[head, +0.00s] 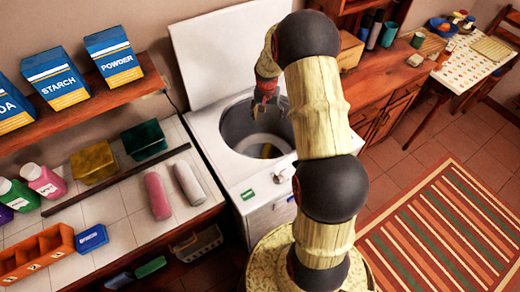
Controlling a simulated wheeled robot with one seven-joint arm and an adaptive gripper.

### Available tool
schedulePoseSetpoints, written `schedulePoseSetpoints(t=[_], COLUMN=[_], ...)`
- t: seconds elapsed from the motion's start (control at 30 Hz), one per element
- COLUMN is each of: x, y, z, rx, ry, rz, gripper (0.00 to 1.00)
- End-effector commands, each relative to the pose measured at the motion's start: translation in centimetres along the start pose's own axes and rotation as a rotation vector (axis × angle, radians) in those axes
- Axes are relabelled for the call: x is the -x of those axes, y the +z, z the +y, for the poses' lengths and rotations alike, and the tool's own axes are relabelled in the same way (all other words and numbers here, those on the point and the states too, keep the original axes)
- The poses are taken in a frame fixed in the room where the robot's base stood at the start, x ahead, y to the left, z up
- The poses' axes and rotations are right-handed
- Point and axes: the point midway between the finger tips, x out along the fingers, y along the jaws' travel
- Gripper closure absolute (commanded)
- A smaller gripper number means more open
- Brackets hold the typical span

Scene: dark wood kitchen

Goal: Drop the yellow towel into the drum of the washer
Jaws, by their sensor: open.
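The white top-loading washer (206,112) stands in the middle with its lid up and its round drum (240,136) open. My gripper (262,108) hangs over the drum opening, pointing down. It is open, with nothing seen in it, and sits above and apart from the yellow patch. My arm covers the right part of the washer.
A tiled counter (125,200) at left holds a yellow block (94,163), a green block (143,140), rolled cloths (157,195), bottles (42,181) and an orange caddy (38,252). A shelf (95,107) with boxes is above. A wooden cabinet (385,85) stands right; a striped rug (440,235) covers open floor.

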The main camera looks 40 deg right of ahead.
Motion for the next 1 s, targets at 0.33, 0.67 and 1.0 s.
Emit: schedulePoseSetpoints(t=[0.33, 0.67, 1.0], x=[7.1, 9.7, 9.7], y=[-0.1, 0.0, 0.0], z=[-0.1, 0.0, 0.0], rx=[0.0, 0.0, 0.0], ry=[-0.002, -0.001, 0.0], rz=[0.004, 0.0, 0.0], gripper=[0.3, 0.3, 0.3])
